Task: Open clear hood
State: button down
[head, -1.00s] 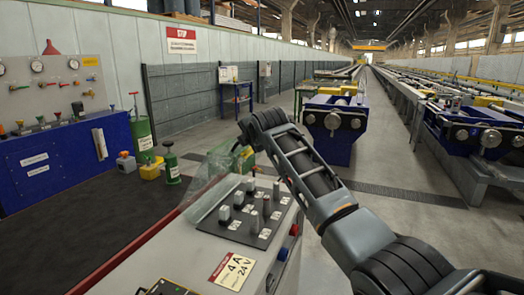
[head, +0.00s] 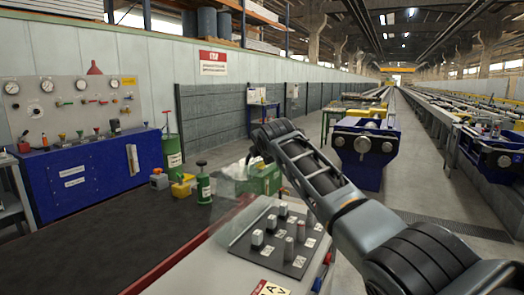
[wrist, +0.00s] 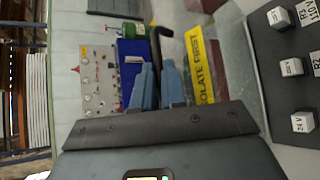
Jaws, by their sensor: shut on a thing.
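The clear hood (wrist: 232,75) shows in the wrist view as a see-through sheet with a yellow label reading "ISOLATE FIRST". In the head view it is a faint, tilted sheet (head: 238,212) at the left side of the switch panel (head: 262,262), with the switches uncovered from this angle. My gripper (wrist: 159,68) is shut on a black part, which looks like the hood's handle (wrist: 156,42), beside the yellow label. In the head view my forearm runs over the panel's right side, and the fingers cannot be made out.
A dark mat-topped bench (head: 110,245) lies left of the panel. A blue gauge console (head: 85,165) is by the wall. Blue roller stands (head: 362,150) and open floor lie beyond my arm.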

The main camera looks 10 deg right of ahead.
jog(key=c, duration=1.2)
grip_release()
jog(key=shift+s, duration=0.2)
jog(key=b+v, duration=0.1)
jog(key=v, duration=0.6)
jog(key=shift+s+r, duration=0.15)
jog(key=shift+s, duration=0.05)
jog(key=shift+c, duration=0.4)
